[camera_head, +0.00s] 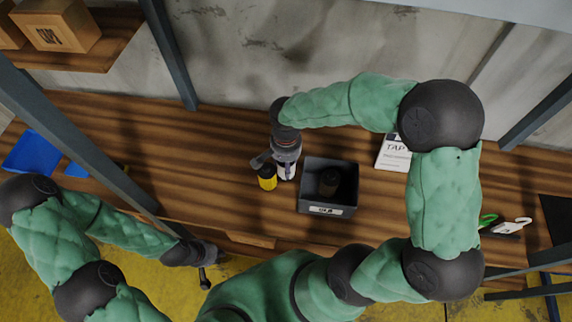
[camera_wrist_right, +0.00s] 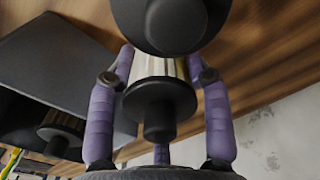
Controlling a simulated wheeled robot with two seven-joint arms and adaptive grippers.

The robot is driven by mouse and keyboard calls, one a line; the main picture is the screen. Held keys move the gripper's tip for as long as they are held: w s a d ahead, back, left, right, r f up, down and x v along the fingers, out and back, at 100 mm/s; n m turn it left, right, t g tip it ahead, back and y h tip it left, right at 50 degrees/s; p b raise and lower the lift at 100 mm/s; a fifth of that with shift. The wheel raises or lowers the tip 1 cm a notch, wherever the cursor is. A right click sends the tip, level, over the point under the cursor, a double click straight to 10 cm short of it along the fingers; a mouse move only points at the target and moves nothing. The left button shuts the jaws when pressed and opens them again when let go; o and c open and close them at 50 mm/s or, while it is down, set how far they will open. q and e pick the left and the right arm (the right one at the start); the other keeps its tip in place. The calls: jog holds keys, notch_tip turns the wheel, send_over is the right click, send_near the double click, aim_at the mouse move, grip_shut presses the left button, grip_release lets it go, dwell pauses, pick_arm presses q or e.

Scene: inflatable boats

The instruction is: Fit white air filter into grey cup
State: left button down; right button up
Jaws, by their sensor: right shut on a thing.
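The white air filter (camera_head: 287,170) is held by my right gripper (camera_head: 286,161) over the table, just left of a dark bin. In the right wrist view, my purple fingers (camera_wrist_right: 160,75) are shut around the pale ribbed filter (camera_wrist_right: 152,66), which has a black flanged cap with a stem. A large dark rounded thing (camera_wrist_right: 172,22) covers its far end; I cannot tell whether this is the grey cup. No grey cup shows clearly in the head view. My left gripper (camera_head: 204,276) is low at the left, apart from these things; its fingers are too small to read.
The dark labelled bin (camera_head: 328,207) holds a dark cylinder (camera_head: 329,182). A white TAP card (camera_head: 393,153) lies right. The wooden table (camera_head: 225,150) is mostly clear at left.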

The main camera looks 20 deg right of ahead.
jog(key=shift+f, duration=0.35)
jog(key=shift+f, duration=0.15)
jog(key=o, duration=1.3)
jog(key=shift+c, duration=0.2)
